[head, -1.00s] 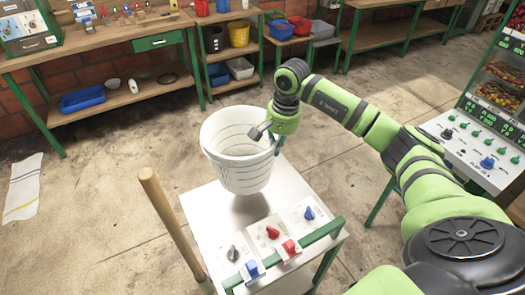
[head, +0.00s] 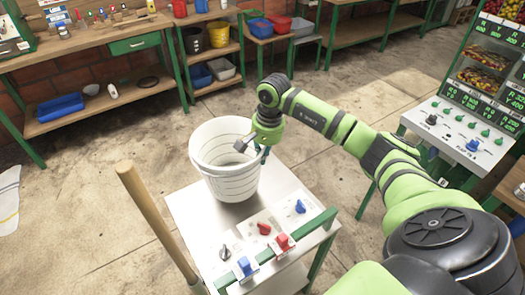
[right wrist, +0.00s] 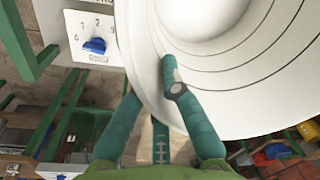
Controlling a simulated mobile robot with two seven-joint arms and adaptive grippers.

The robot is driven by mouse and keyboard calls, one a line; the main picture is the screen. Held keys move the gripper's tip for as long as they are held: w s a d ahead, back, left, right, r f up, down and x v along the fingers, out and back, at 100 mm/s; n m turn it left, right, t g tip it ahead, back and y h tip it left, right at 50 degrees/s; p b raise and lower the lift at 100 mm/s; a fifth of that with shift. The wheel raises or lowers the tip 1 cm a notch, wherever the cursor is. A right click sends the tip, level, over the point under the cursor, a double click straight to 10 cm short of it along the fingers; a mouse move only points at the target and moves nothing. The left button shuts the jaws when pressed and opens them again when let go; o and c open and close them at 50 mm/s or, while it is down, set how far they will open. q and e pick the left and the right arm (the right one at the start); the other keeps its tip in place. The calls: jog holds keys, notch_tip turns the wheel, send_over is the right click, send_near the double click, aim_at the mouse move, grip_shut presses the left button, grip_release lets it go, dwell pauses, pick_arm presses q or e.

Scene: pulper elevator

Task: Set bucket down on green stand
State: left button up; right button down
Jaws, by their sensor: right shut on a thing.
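The white bucket (head: 222,168) is upright over the back part of the stand's white top (head: 190,222). The stand has green framing and a green front rail (head: 318,226). The bucket's base is at or very close to the top; I cannot tell whether it touches. My right gripper (head: 262,152) is shut on the right side of the bucket wall near the rim. In the right wrist view its teal fingers (right wrist: 174,80) grip the bucket wall (right wrist: 147,85). My left gripper is not in view.
Red, blue and grey knobs, including a red one (head: 264,228), line the stand's front. A wooden handle (head: 155,222) rises at its left. A control panel (head: 465,133) stands right. Workbenches (head: 110,108) and shelves with bins run along the back. Open floor lies between.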

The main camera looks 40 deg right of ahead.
notch_tip(320, 180, down, 5)
jog(key=b, duration=0.4)
jog(key=shift+f, duration=0.15)
jog(key=c, duration=1.3)
grip_release()
jog(key=shift+c, duration=0.2)
notch_tip(320, 180, up, 12)
jog(key=s, duration=0.1)
jog(key=shift+d, duration=0.45)
